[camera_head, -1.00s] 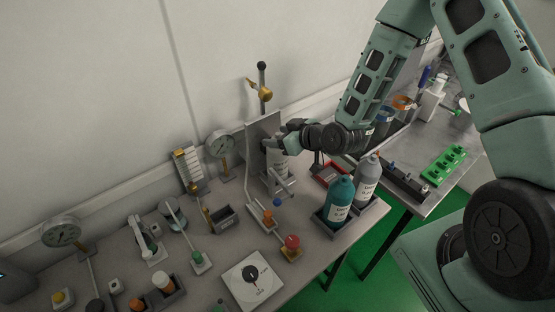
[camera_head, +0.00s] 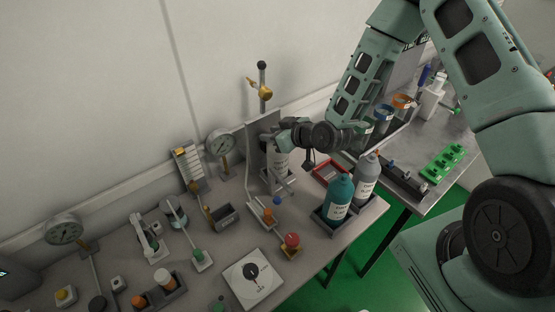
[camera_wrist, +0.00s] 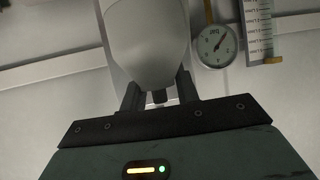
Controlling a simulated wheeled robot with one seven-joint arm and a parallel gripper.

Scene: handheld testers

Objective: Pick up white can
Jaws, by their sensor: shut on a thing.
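The white can (camera_head: 279,163) is at the metal stand (camera_head: 257,140) in the middle of the table, partly covered by my gripper in the head view. My gripper (camera_head: 283,143) reaches in from the right and is shut on the can near its upper part. In the wrist view the can (camera_wrist: 147,45) fills the upper middle as a large pale rounded shape, with the dark fingers of my gripper (camera_wrist: 159,95) on either side of it. I cannot tell whether the can's base is clear of its seat.
A teal bottle (camera_head: 339,197) and a grey bottle (camera_head: 366,178) stand in trays close to the right. A round gauge (camera_head: 220,145) stands to the left. A red-knobbed device (camera_head: 291,241) and a white dial plate (camera_head: 252,278) are in front. The wall is close behind.

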